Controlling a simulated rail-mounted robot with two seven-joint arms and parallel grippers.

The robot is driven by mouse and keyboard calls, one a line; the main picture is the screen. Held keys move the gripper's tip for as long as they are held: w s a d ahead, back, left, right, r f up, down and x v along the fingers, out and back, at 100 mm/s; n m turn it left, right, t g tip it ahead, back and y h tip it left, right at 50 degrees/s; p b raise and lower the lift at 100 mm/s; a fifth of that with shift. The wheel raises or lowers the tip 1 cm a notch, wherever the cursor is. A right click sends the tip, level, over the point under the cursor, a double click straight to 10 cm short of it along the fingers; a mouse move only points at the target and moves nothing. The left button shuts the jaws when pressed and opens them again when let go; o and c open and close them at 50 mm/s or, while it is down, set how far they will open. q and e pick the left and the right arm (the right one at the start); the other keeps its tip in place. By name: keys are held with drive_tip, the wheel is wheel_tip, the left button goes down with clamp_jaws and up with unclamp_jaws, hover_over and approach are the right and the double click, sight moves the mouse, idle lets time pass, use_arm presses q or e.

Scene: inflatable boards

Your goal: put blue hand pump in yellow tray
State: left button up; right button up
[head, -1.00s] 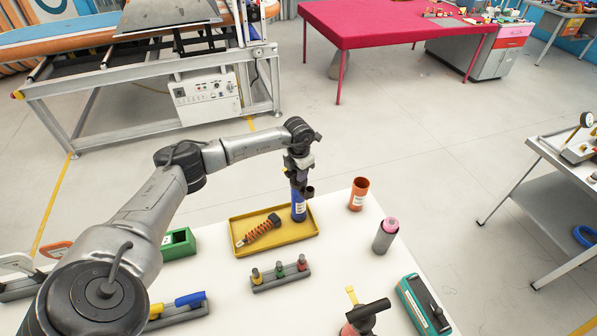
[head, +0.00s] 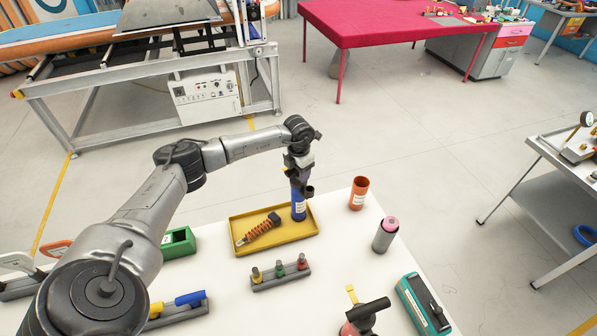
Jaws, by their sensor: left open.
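The blue hand pump (head: 299,209) stands upright at the right end of the yellow tray (head: 281,242), with a white label on its side. My left gripper (head: 300,186) points down at the top of the pump. Its jaws are open around the pump's upper part, and they hide its top. An orange coiled item with a black end (head: 260,231) lies in the tray to the left of the pump. My right gripper is not in view.
On the white table, an orange cup (head: 358,193) and a grey cylinder with a pink roll (head: 385,235) stand right of the tray. A rack with several small coloured pieces (head: 281,275) lies in front. A green box (head: 179,243) is at left.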

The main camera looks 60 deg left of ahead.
use_arm(q)
wheel_tip(320, 180, up, 11)
drive_tip(key=shift+f+b, duration=0.2)
drive_tip(key=shift+b, duration=0.4)
drive_tip(key=shift+r, duration=0.55)
